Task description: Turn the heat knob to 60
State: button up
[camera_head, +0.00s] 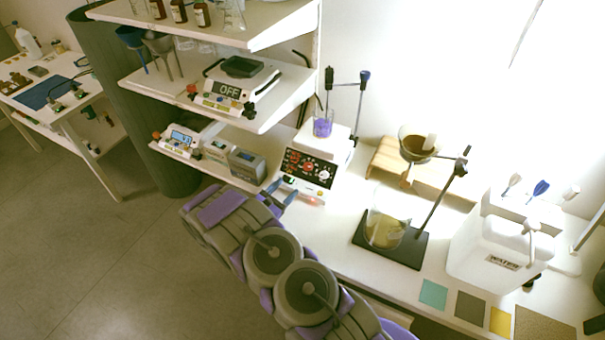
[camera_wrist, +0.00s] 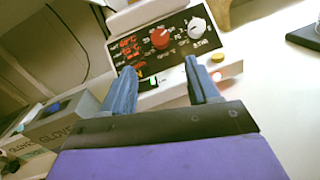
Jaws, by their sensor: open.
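The hotplate stirrer (camera_head: 318,160) stands on the white bench near its left end, with a black control panel on its front. In the wrist view the panel (camera_wrist: 180,48) shows a red knob (camera_wrist: 160,38), a white knob (camera_wrist: 197,27) to its right and a red lit display (camera_wrist: 128,45) to the left. I cannot tell from the print which knob is for heat. A beaker of purple liquid (camera_head: 323,126) sits on the plate. My gripper (camera_wrist: 160,78) is open and empty in front of the panel, its blue fingers below the knobs and apart from them. It also shows in the head view (camera_head: 278,190).
Grey boxes (camera_head: 247,165) stand left of the stirrer, under shelves (camera_head: 215,95) that overhang them. A black stand (camera_head: 412,246) with glassware and a white water container (camera_head: 490,257) stand to the right. A green-lit switch (camera_wrist: 153,81) is below the panel.

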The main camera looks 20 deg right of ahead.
aim_at(306, 168)
jog(key=b+x, duration=0.2)
jog(key=x, duration=0.8)
jog(key=shift+w+d, duration=0.15)
jog(key=shift+d, duration=0.15)
jog(key=c, duration=1)
